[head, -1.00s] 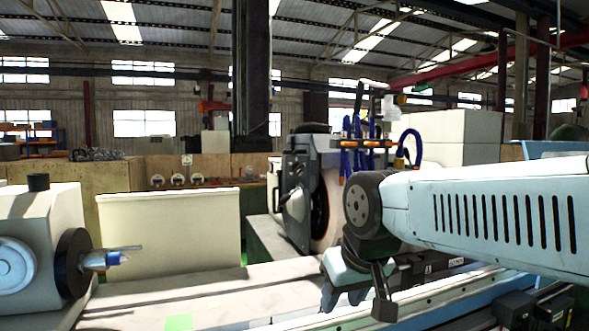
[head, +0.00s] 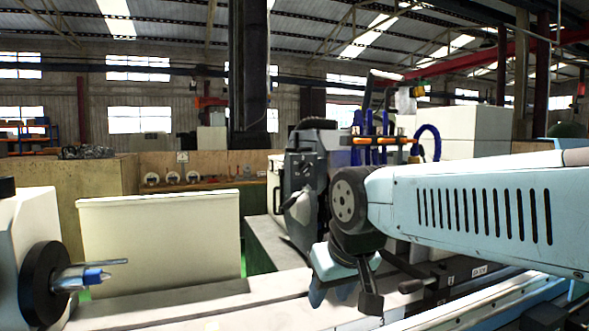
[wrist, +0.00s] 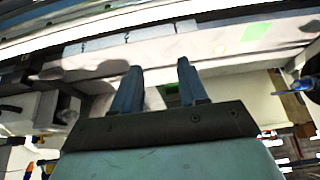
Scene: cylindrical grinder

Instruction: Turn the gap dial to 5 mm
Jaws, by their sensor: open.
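I cannot make out the gap dial in either view. My gripper (head: 343,295) hangs fingers down over the grinder's long table (head: 215,308), in front of the wheel housing (head: 304,180). Its two fingers stand apart with nothing between them, as the wrist view also shows (wrist: 157,70). The grinding wheel is mostly hidden behind my arm. Small label plates (head: 480,271) show to the right of my gripper, too small to read.
At the left, a workhead with a black disc (head: 42,284) and a pointed centre (head: 88,277) faces the table. A cream panel (head: 160,238) stands behind it. Blue hoses (head: 430,140) rise beyond my arm.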

